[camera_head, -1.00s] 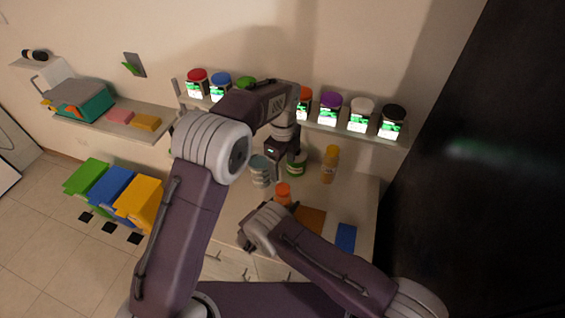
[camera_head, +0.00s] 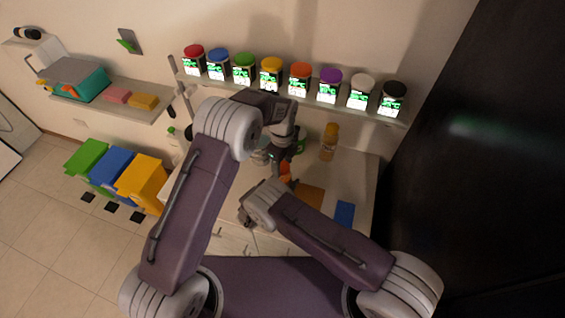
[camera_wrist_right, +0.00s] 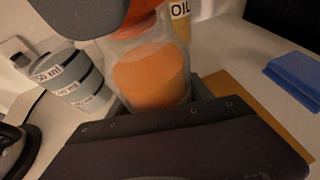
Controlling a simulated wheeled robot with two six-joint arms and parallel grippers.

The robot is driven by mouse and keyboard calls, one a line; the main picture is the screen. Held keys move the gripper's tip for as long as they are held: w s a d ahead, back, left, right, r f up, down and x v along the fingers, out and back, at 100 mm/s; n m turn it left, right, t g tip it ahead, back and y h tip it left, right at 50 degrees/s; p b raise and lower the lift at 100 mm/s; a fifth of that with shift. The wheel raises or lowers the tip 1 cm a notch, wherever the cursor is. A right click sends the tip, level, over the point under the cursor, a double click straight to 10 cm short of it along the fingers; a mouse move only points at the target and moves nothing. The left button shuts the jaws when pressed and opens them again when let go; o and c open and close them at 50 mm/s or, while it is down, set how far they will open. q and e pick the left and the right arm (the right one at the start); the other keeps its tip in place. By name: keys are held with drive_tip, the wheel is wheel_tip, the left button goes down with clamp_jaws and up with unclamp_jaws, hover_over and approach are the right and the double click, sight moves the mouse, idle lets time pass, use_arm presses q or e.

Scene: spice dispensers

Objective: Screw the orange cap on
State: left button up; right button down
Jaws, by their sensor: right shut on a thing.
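The jar (camera_wrist_right: 150,75) is clear, with orange powder inside. My right gripper (camera_wrist_right: 165,108) is shut around its lower part, just above the counter. The orange cap (camera_wrist_right: 137,22) is at the jar's mouth in the right wrist view and shows small in the head view (camera_head: 285,168). I cannot tell whether it is fully seated. My left gripper (camera_head: 279,160) reaches down over the jar. One grey finger (camera_wrist_right: 75,15) is against the cap's left side in the right wrist view. The other finger is hidden, so its grip is unclear.
A measuring cup (camera_wrist_right: 70,80) stands left of the jar. An oil bottle (camera_head: 328,142) stands behind. An orange board (camera_head: 308,198) and a blue block (camera_head: 344,213) lie to the right. Several spice dispensers line the shelf (camera_head: 345,111) above.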

use_arm(q)
drive_tip(key=c, duration=1)
drive_tip(key=m, duration=0.6)
drive_tip(key=shift+m, duration=0.3)
drive_tip(key=m, duration=0.2)
drive_tip(key=shift+m, duration=0.3)
drive_tip(key=shift+m, duration=0.4)
drive_tip(key=m, duration=0.4)
drive_tip(key=o, duration=1.3)
